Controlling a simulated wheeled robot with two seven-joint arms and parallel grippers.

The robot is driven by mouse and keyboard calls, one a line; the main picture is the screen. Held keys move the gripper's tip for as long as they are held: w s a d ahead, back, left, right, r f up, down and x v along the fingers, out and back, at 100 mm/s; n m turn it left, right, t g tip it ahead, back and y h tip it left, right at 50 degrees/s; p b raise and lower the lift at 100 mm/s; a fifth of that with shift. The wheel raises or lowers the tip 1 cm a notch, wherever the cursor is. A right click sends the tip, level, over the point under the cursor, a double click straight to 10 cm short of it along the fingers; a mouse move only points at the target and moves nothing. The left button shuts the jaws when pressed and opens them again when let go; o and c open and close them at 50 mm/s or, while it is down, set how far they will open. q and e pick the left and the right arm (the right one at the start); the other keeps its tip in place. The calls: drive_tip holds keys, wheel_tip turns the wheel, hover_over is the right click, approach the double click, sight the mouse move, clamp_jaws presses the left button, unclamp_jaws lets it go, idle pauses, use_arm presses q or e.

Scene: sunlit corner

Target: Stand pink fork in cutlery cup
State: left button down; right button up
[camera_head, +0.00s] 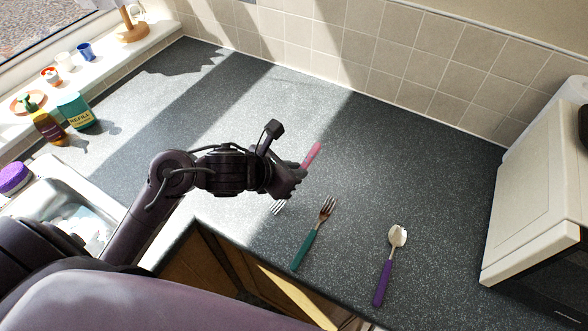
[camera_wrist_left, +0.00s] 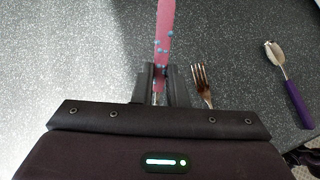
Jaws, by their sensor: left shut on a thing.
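My left gripper (camera_head: 294,181) is shut on the pink fork (camera_head: 312,154) over the counter. The pink handle sticks out on the far side of the jaws, and the metal tines show on the near side. In the left wrist view the speckled pink handle (camera_wrist_left: 165,30) runs up from between the fingertips (camera_wrist_left: 157,76); the tines are hidden there. I cannot tell whether the fork still touches the counter. I cannot make out a cutlery cup in either view. My right gripper is not in view.
A green-handled fork (camera_head: 315,233) and a purple-handled spoon (camera_head: 388,266) lie on the counter (camera_head: 400,160). A white appliance (camera_head: 537,185) stands at right. The sink (camera_head: 75,205) is at left, with bottles nearby; a white cup (camera_head: 64,62) and blue cup (camera_head: 85,51) stand on the sill.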

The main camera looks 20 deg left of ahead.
use_arm(q)
drive_tip(key=shift+f, duration=0.2)
drive_tip(key=c, duration=1.5)
unclamp_jaws()
drive_tip(key=shift+o, duration=0.2)
drive_tip(key=shift+r, duration=0.1)
drive_tip(key=shift+r, duration=0.2)
drive_tip(key=p+v, duration=0.7)
drive_tip(key=v, duration=0.5)
